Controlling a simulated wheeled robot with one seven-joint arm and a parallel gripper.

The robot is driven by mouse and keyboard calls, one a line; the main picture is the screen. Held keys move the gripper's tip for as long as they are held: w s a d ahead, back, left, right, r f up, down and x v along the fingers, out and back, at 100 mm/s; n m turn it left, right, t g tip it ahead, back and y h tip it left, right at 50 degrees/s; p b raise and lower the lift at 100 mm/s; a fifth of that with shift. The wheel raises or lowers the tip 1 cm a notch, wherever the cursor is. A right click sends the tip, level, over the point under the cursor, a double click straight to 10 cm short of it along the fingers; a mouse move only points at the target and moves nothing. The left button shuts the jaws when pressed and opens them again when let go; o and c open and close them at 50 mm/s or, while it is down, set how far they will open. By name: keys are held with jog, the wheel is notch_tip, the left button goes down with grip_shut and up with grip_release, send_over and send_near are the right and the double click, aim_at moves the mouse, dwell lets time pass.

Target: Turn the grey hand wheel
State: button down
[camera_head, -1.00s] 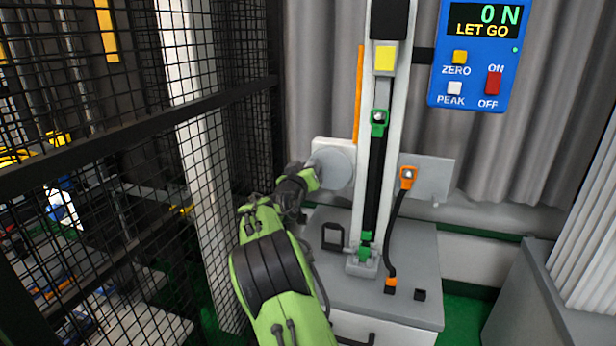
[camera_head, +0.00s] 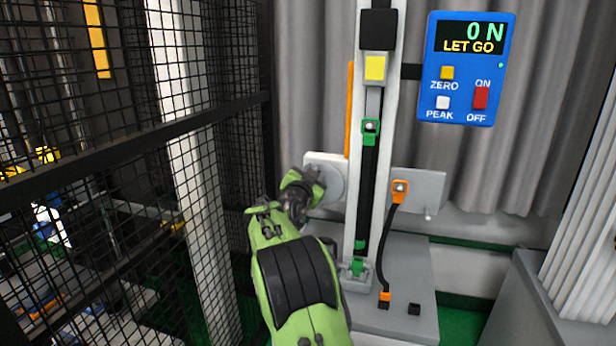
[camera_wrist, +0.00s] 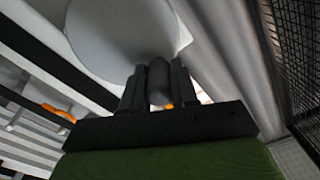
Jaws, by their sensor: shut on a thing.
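The grey hand wheel (camera_head: 334,183) is a round disc on a pale plate at the left of the white column. My gripper (camera_head: 312,188) is at its left side and covers part of it. In the wrist view the wheel's flat disc (camera_wrist: 120,28) fills the top. A dark, rounded handle (camera_wrist: 158,85) stands between the two fingers of my gripper (camera_wrist: 157,88), and they are shut on it. The handle is hidden in the head view.
The white column (camera_head: 352,215) carries a yellow-marked block (camera_head: 375,69) and green clamps (camera_head: 371,130). A blue panel (camera_head: 465,70) reads "0 N LET GO". An orange-ended black cable (camera_head: 385,240) hangs at the right. Black mesh fencing (camera_head: 100,130) stands close at the left.

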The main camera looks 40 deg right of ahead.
jog(key=shift+s+d+m, duration=0.35)
jog(key=shift+s+m, duration=0.1)
jog(key=shift+m, duration=0.65)
jog(key=c, duration=0.9)
grip_release()
jog(key=shift+s+d, duration=0.1)
jog(key=shift+o, duration=0.2)
jog(key=shift+s+a, duration=0.1)
jog(key=shift+a, duration=0.25)
jog(key=v, duration=1.5)
jog(key=shift+s, duration=0.15)
